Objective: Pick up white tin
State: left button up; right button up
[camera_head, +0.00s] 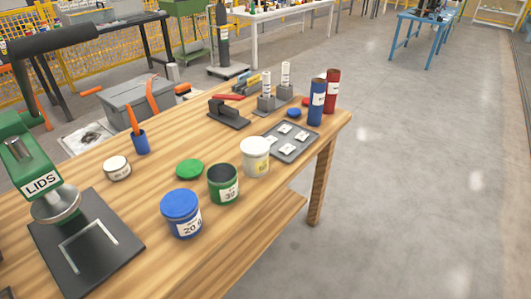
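A large white tin (255,157) with a label stands upright on the wooden workbench, right of the middle of the bench. Its top is pale; I cannot tell whether that is a lid or its contents. A much smaller, low white tin (117,168) with a label sits at the left of the bench, near the green press. Neither of my grippers is in view, and nothing visible touches either white tin.
An open green tin (223,184) and a lidded blue tin (182,214) stand in front of the large white tin. A green lid (189,169) lies behind them. A grey tray (287,141) is close on the right. The green LIDS press (38,180) stands left.

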aim_at(253, 167)
jog(key=i+l+u, duration=0.25)
jog(key=l+u, duration=0.25)
jog(key=i+l+u, duration=0.2)
jog(key=l+u, duration=0.15)
jog(key=u, duration=0.15)
